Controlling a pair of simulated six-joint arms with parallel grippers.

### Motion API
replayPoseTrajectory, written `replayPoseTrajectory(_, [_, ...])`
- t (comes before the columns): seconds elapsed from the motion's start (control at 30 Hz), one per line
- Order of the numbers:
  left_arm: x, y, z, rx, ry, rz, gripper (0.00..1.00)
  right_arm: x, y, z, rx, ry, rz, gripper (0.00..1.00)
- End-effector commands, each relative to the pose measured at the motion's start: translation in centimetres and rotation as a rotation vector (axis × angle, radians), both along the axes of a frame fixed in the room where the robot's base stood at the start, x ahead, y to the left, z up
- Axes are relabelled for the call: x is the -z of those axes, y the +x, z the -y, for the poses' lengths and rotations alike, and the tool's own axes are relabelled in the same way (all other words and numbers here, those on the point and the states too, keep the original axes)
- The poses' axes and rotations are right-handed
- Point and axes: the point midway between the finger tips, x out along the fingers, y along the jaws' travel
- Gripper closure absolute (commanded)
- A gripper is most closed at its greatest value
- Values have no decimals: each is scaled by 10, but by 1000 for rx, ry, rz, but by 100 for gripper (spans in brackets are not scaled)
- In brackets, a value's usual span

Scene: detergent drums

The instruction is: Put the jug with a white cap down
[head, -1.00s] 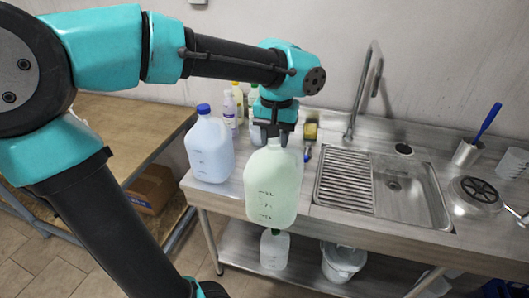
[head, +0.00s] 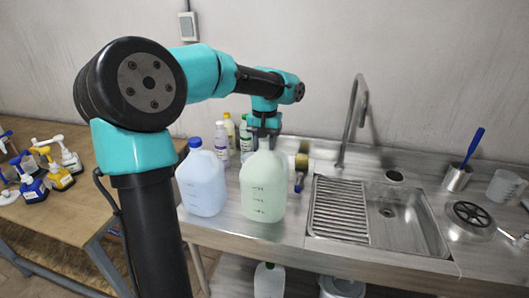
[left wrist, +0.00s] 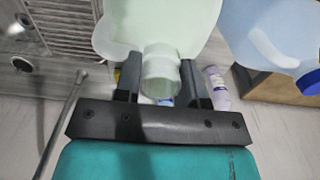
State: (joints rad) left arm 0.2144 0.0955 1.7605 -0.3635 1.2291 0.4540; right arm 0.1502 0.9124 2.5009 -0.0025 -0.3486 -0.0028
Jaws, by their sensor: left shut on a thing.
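The pale green jug with a white cap (head: 263,188) is upright at the counter's front part, left of the sink. I cannot tell whether its base touches the counter or hangs just above it. My left gripper (head: 265,130) is above it, shut on its neck. In the left wrist view the fingers (left wrist: 162,88) stand on both sides of the white cap (left wrist: 160,78), and the jug's body (left wrist: 160,22) fills the top. In the head view the cap is hidden by the gripper. My right gripper is out of view.
A blue-capped jug (head: 201,182) stands close on the left. The sink (head: 395,215) and tall tap (head: 352,120) lie to the right. Another jug (head: 269,280) is on the shelf below. Spray bottles (head: 58,170) stand on a wooden table.

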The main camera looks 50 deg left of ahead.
Motion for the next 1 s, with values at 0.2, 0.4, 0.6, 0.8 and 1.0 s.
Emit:
replayPoseTrajectory(0.2, [0, 1, -1, 0, 0, 0, 100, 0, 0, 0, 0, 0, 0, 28])
replayPoseTrajectory(0.4, [6, 0, -1, 0, 0, -1, 100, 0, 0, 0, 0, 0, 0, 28])
replayPoseTrajectory(0.6, [31, 0, -1, 1, 0, -1, 100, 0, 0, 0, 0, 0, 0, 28])
replayPoseTrajectory(0.8, [35, 1, -1, 0, 1, 1, 100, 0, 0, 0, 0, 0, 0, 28])
replayPoseTrajectory(1.0, [36, 1, -1, 0, 0, 0, 100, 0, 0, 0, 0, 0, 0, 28])
